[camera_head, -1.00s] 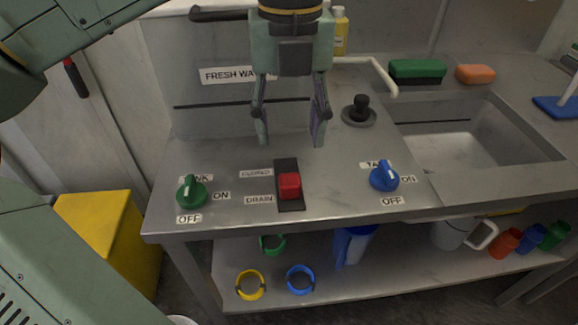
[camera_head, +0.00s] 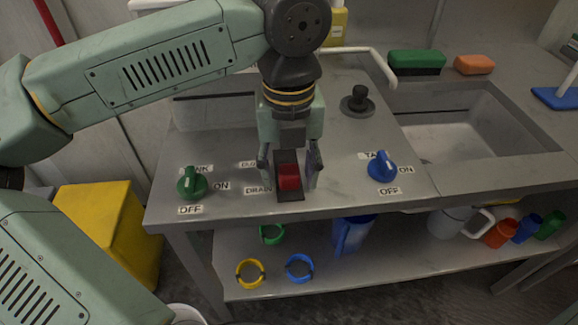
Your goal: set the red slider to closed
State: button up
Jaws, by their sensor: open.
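The red slider (camera_head: 289,177) sits in a dark slot plate (camera_head: 291,196) on the steel counter, near its front edge. The label by the far end, "CLOSED" in the earlier frame, is partly covered by my gripper. My gripper (camera_head: 288,180) is open and pointing down, with one finger to the left and one to the right of the slider. I cannot tell whether either finger touches it. The far part of the slot is hidden behind my gripper.
A green knob (camera_head: 192,183) stands to the left and a blue knob (camera_head: 381,167) to the right. A black lever (camera_head: 358,101) and a tap pipe (camera_head: 385,68) are behind to the right, beside the sink (camera_head: 450,135). Cups and rings are on the shelf below.

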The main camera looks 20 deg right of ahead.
jog(key=shift+c, duration=0.3)
grip_shut()
dwell(0.5)
